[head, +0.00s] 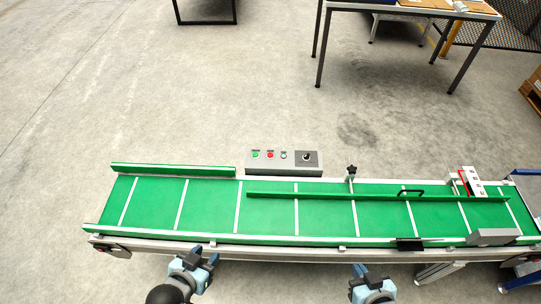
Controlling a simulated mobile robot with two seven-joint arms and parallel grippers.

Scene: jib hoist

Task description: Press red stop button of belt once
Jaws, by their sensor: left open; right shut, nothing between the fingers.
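The red stop button (270,155) sits on a grey control box (247,168) at the far side of the belt. A green button (255,155) is to its left, and a small pale button (284,155) and a black knob (306,157) are to its right. The green belt (268,215) with white cross lines runs across the view. My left gripper (212,255) is open and empty at the near edge of the belt, left of centre. My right gripper (371,268) is shut and empty at the near edge, further right. Both are well apart from the red button.
A green guide rail (370,198) runs along the belt between the grippers and the box side. A black clamp knob (351,170) stands up at the far edge. A red and white bracket (470,182) is at right. Tables stand beyond; the floor behind the box is clear.

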